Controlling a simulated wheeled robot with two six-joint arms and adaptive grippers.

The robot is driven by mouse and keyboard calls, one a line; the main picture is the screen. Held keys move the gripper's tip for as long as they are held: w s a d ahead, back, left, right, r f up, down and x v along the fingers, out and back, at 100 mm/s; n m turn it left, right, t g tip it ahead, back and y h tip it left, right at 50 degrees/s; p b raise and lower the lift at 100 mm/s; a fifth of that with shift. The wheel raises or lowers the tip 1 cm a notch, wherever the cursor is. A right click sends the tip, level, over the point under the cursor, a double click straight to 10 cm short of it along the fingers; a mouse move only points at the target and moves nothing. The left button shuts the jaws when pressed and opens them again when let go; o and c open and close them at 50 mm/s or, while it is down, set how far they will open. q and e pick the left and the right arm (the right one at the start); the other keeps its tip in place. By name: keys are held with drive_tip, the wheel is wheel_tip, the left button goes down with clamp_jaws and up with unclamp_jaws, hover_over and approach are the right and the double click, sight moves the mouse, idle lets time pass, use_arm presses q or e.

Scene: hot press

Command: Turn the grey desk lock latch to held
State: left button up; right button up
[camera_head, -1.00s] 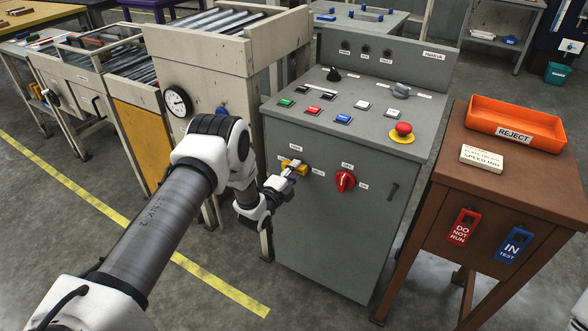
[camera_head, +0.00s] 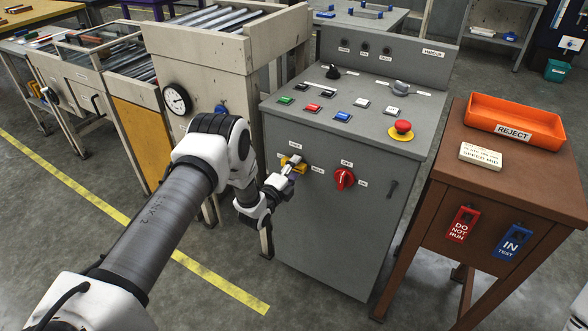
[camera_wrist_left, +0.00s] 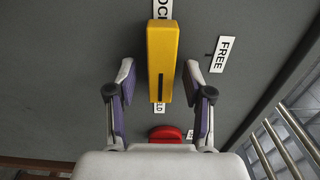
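The yellow latch (camera_head: 301,167) is on the grey desk's front panel, partly hidden by my left gripper in the head view. In the left wrist view it is a long yellow bar (camera_wrist_left: 162,45) with a black line near its lower end. That end lies over a partly covered label ending in "LD" (camera_wrist_left: 159,107). A "LOC..." label (camera_wrist_left: 162,8) is at the opposite end and a "FREE" label (camera_wrist_left: 222,54) to the side. My left gripper (camera_wrist_left: 160,78) is open, one finger on each side of the bar, with visible gaps. My right gripper is not in view.
A red rotary switch (camera_head: 344,179) is right of the latch. A red mushroom button (camera_head: 403,126) and several push buttons sit on the desk top. A brown stand (camera_head: 545,190) with an orange reject tray (camera_head: 517,108) is at the right.

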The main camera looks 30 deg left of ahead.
use_arm(q)
drive_tip(key=shift+s, duration=0.1)
drive_tip(key=s, duration=1.2)
drive_tip(key=shift+a, duration=0.2)
drive_tip(key=shift+w+r, duration=0.1)
drive_tip(key=s+d+r+g+h+p, duration=0.2)
drive_tip(key=s+d+g+p, duration=0.1)
drive_tip(key=d+p, duration=0.4)
drive_tip(key=s+d+f+n+g+y, duration=0.1)
drive_tip(key=s+n+g, duration=0.4)
drive_tip(key=s, duration=0.5)
drive_tip(key=s+d+f+n+g, duration=0.1)
drive_tip(key=s+f+n+g, duration=0.3)
drive_tip(key=s+n, duration=0.3)
drive_tip(key=s+d+f+n+g+y, duration=0.1)
drive_tip(key=s+n+g, duration=0.5)
drive_tip(key=s, duration=0.8)
drive_tip(key=shift+s+d+f+n+y+p, duration=0.2)
drive_tip(key=shift+d+f+n+y+p, duration=0.1)
drive_tip(key=shift+d+f+n, duration=0.45)
